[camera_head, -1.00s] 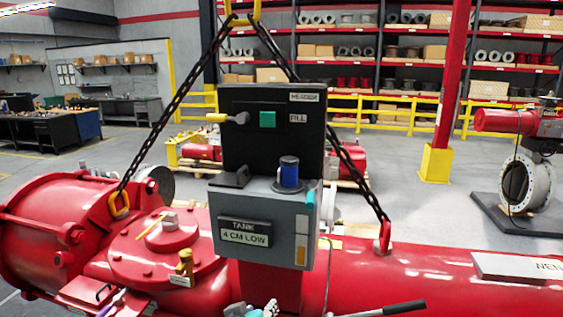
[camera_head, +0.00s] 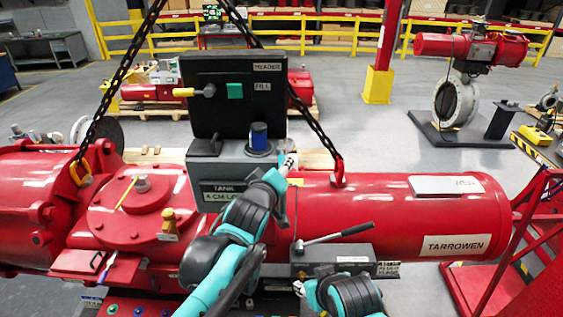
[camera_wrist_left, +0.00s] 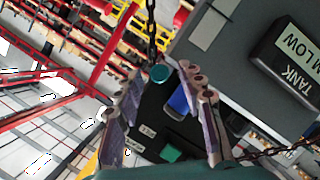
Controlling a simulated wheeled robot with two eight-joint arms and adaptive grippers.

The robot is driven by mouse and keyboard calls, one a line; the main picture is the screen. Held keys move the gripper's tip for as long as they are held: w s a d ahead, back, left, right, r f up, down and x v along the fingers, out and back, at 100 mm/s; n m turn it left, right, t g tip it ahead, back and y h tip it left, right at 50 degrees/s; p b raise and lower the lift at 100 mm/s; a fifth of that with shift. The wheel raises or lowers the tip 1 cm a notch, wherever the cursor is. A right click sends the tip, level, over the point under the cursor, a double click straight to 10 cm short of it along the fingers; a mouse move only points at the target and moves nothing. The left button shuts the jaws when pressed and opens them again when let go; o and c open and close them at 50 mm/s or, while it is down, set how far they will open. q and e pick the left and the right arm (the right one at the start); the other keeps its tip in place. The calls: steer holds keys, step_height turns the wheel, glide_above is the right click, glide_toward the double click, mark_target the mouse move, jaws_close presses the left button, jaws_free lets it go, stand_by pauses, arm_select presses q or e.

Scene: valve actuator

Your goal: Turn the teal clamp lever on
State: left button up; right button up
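The grey control box (camera_head: 200,172) stands on the red actuator. A teal round-ended piece (camera_wrist_left: 160,73), which looks like the clamp lever, shows between my left fingertips in the left wrist view. In the head view my left gripper (camera_head: 288,163) is at the box's right edge and hides most of that spot. The left fingers (camera_wrist_left: 160,80) are apart, one on each side of the teal end; contact cannot be told. My right gripper (camera_head: 300,288) is low at the bottom, in front of the actuator, its fingers too small to read.
A blue knob (camera_head: 259,137) sits on the box top. A teal square (camera_head: 235,90) and a yellow-handled lever (camera_head: 192,92) are on the dark panel. Chains (camera_head: 310,120) slope down on both sides. A black-handled lever (camera_head: 335,234) lies right of my left arm.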

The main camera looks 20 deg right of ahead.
mark_target(282, 154)
arm_select(q)
steer(key=shift+x, duration=1.55)
jaws_close()
